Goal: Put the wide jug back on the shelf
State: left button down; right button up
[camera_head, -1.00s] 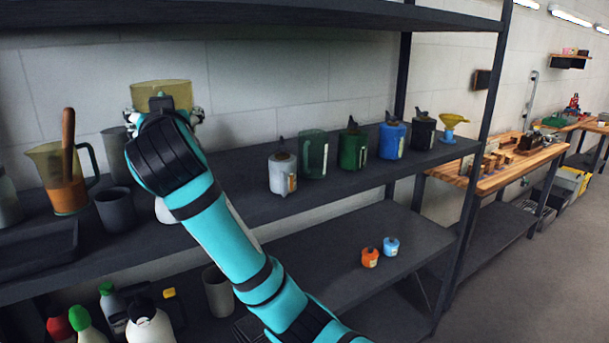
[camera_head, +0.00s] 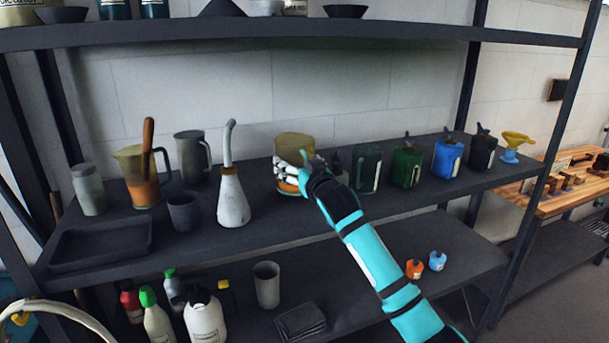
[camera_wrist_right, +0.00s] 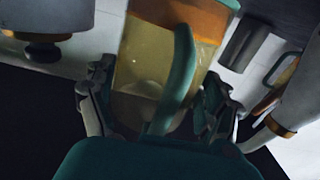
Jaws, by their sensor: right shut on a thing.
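The wide jug (camera_head: 295,147) is a translucent amber vessel with an orange band near its base. It looks upright at the middle shelf (camera_head: 260,225), between a white long-spouted can and a row of dark cans. I cannot tell whether its base touches the shelf. My right gripper (camera_head: 292,170) is shut on it from the front right and hides part of its lower side. In the right wrist view, the jug (camera_wrist_right: 130,62) with its green handle (camera_wrist_right: 181,75) lies between the fingers (camera_wrist_right: 155,110). My left gripper is out of view.
The white long-spouted can (camera_head: 232,200) stands left of the jug. A grey lidded can (camera_head: 335,168) and a dark green jug (camera_head: 367,170) stand close on its right. A similar amber jug (camera_head: 133,168) holding a stick is farther left. The upper shelf (camera_head: 400,30) overhangs.

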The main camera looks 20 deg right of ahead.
notch_tip(320, 180, down, 3)
jog(key=shift+s+f+p, duration=0.1)
jog(key=shift+f+p, duration=0.05)
jog(key=shift+p, duration=0.25)
jog(key=shift+f, duration=0.2)
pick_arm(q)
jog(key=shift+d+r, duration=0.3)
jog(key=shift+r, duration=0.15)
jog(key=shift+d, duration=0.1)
pick_arm(e)
jog(key=o, duration=1.1)
jog(key=shift+f, duration=0.1)
jog(key=shift+o, duration=0.2)
